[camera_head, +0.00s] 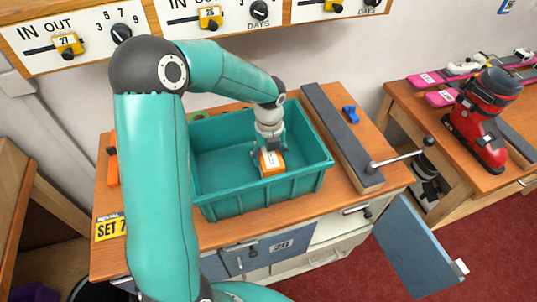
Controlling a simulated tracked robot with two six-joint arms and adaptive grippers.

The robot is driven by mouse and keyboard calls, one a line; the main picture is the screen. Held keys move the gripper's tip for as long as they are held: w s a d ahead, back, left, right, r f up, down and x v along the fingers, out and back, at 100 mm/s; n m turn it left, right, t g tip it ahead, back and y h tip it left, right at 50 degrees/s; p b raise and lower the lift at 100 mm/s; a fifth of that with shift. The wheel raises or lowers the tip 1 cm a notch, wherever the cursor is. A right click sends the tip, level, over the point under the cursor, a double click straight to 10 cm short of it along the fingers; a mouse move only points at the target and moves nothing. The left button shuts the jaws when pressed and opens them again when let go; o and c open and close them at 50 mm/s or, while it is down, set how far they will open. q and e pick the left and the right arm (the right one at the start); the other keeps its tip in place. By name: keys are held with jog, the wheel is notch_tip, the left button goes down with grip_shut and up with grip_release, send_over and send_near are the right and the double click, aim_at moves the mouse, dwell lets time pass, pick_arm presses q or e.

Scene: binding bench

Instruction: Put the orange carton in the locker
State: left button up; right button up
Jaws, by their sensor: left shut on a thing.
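The orange carton (276,166) has a white label with dark marks. It is in my left gripper (268,149), whose fingers are shut on its upper part. Gripper and carton are over the inside of the teal crate (262,193), near its front wall; I cannot tell whether the carton touches the floor. Below the bench top are locker fronts. One blue-grey door (265,252) marked 20 looks shut. Another blue door (417,247) stands swung open at the right; the space behind it is mostly hidden. My right gripper is not in view.
A long dark-topped bar (338,133) with a crank handle (402,158) lies right of the crate. A small blue piece (350,114) is beyond it. A red ski boot (482,120) and pink skis stand on the right bench. Red floor is clear at lower right.

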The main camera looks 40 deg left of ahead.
pick_arm(q)
jog(key=shift+f, duration=0.25)
jog(key=o, duration=1.2)
jog(key=shift+r, duration=0.1)
